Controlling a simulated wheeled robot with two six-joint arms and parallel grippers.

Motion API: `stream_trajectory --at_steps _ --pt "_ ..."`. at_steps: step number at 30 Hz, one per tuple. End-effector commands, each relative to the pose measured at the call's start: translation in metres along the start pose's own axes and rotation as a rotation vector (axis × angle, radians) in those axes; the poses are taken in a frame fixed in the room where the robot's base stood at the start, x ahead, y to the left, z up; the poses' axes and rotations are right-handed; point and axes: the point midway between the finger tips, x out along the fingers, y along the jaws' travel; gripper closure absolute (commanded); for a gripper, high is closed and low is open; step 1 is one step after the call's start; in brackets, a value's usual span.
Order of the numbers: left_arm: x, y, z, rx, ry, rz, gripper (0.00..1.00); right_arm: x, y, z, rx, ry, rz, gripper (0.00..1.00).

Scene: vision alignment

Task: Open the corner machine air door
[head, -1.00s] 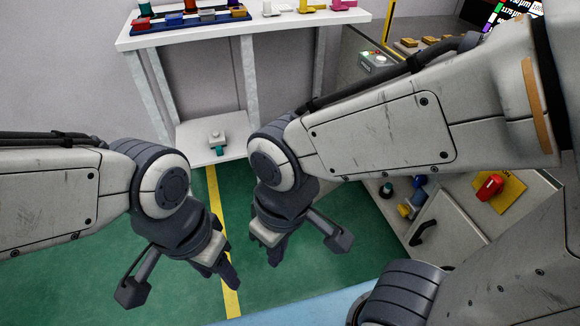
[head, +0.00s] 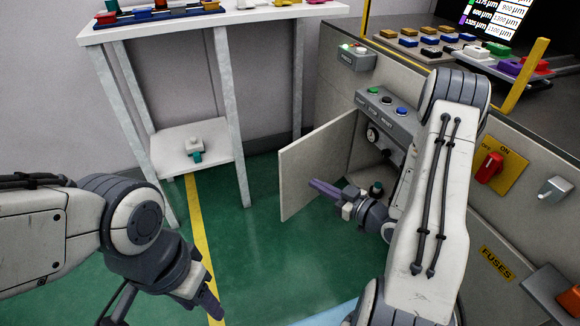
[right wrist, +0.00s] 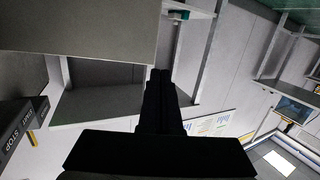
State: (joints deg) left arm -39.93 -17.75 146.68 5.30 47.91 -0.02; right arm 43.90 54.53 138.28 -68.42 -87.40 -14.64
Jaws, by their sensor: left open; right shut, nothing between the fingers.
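The air door (head: 316,167) is a pale grey panel on the front of the corner machine (head: 345,95). It stands swung out to the left, and the compartment behind it shows a gauge (head: 372,134) and dark fittings. My right gripper (head: 314,186) is shut and empty, its fingers pointing left across the door's lower part; I cannot tell whether they touch it. In the right wrist view, the shut fingers (right wrist: 160,75) lie beside a large grey panel (right wrist: 80,30), likely the door. My left gripper (head: 207,302) is open, low over the floor at lower left, away from the door.
A button box (head: 385,108) sits above the compartment. A red switch on a yellow plate (head: 508,157) is to the right, partly beside my arm. A white table (head: 235,22) stands at back left. Green floor (head: 245,265) is clear between it and the machine.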

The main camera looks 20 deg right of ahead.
Motion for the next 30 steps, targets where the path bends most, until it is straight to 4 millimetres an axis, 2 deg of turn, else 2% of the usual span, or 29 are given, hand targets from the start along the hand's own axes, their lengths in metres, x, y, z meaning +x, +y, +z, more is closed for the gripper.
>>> stream_trajectory --at_steps 3,8,11,21,27,30 --pt "0.005 0.000 0.000 0.000 0.000 0.000 0.50 -0.016 0.007 0.000 0.040 0.094 0.034 1.00" --pt "0.010 -0.001 0.001 0.000 0.000 0.000 0.50 -0.010 0.009 -0.003 0.047 0.129 0.039 1.00" --pt "0.016 -0.001 0.001 0.000 0.000 0.000 0.50 0.006 0.008 -0.005 0.044 0.130 0.034 1.00" --pt "0.044 -0.003 0.002 0.000 0.000 0.000 0.50 0.078 0.011 -0.013 0.043 0.129 0.035 1.00" --pt "0.059 -0.004 0.003 0.000 0.000 0.000 0.50 0.107 0.013 -0.017 0.045 0.128 0.039 1.00" --pt "0.061 -0.004 0.003 0.000 0.000 0.000 0.50 0.115 0.014 -0.019 0.047 0.126 0.039 1.00"
